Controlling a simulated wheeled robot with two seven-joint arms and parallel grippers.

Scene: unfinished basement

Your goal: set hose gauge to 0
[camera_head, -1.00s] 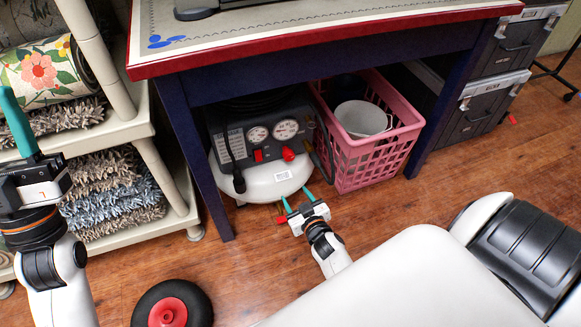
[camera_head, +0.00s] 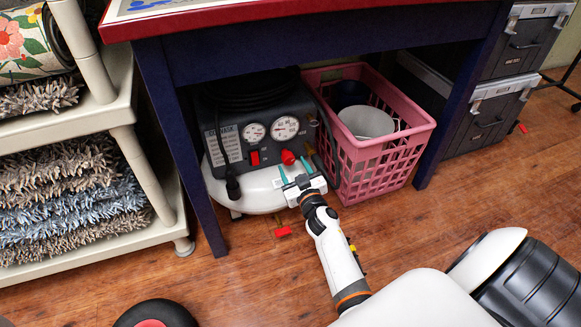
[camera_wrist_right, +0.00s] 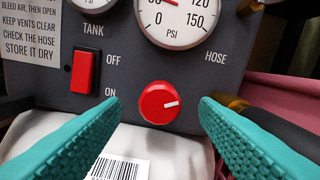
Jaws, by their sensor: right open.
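The compressor (camera_head: 226,148) has a dark panel with two round gauges. The hose gauge (camera_head: 285,127) is the right one; in the right wrist view (camera_wrist_right: 180,25) its top is cut off, so I cannot read the needle. Below it is a red round knob (camera_wrist_right: 158,103), its white mark pointing right and slightly up; it also shows in the head view (camera_head: 288,157). My right gripper (camera_head: 295,170) is open and empty, its teal fingers in front of the panel, one on either side of the knob in the wrist view, apart from it. My left gripper is out of view.
A red switch (camera_wrist_right: 85,72) sits left of the knob, beside OFF and ON labels. A pink basket (camera_head: 375,165) stands close right of the compressor. The table (camera_head: 320,40) is above, its leg at left. A shelf (camera_head: 150,190) with rugs is further left.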

